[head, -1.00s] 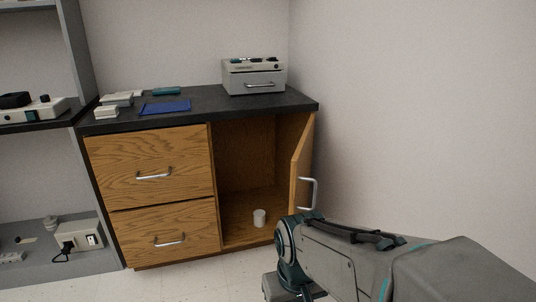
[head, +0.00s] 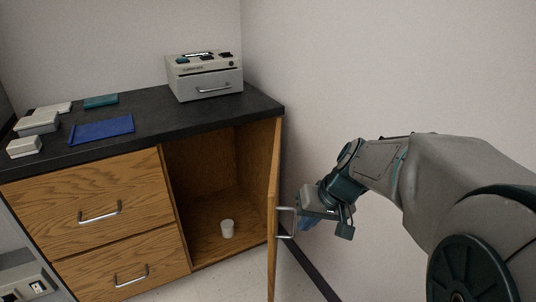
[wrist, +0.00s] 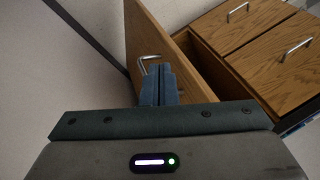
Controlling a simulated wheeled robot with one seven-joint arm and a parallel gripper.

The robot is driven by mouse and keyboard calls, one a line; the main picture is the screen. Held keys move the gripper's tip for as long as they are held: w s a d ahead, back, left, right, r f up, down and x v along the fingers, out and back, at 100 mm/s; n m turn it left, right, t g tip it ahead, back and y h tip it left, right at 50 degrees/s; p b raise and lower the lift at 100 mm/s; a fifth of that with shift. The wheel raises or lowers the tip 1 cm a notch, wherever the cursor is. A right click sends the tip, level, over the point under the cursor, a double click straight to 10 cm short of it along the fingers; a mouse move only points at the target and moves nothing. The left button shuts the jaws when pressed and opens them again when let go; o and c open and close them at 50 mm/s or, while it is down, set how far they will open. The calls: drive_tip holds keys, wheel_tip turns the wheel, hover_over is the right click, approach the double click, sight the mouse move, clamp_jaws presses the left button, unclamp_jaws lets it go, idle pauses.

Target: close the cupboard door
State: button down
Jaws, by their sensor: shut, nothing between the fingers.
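The wooden cupboard door (head: 272,200) stands open on the right side of the cabinet, seen nearly edge-on in the head view. Its silver handle (head: 286,222) is on the door's outer face. In the wrist view the door (wrist: 152,40) shows behind the fingers, with the handle (wrist: 143,66) just beyond them to the left. My gripper (head: 306,222) is on the outer side of the door, close beside the handle. Its blue fingers (wrist: 159,84) are together with nothing between them. Whether they touch the door or handle I cannot tell.
The open compartment (head: 215,180) holds a white cup (head: 227,229). Two drawers with silver handles (head: 100,212) are shut on the left. A grey box device (head: 205,76) and a blue tray (head: 101,130) lie on the dark countertop. A bare wall (head: 340,80) is close on the right.

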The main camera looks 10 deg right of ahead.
drive_tip(key=w+d+r+t+p, duration=0.2)
drive_tip(key=w+d+r+p, duration=0.1)
drive_tip(key=w+d+r, duration=0.3)
drive_tip(key=w+a+f+b, duration=0.3)
drive_tip(key=w+a+f, duration=0.2)
drive_tip(key=a, duration=0.3)
drive_tip(key=shift+w+f+m+t+y+b, duration=0.3)
drive_tip(key=shift+w+f+m+y+b, duration=0.1)
drive_tip(key=shift+f, duration=0.5)
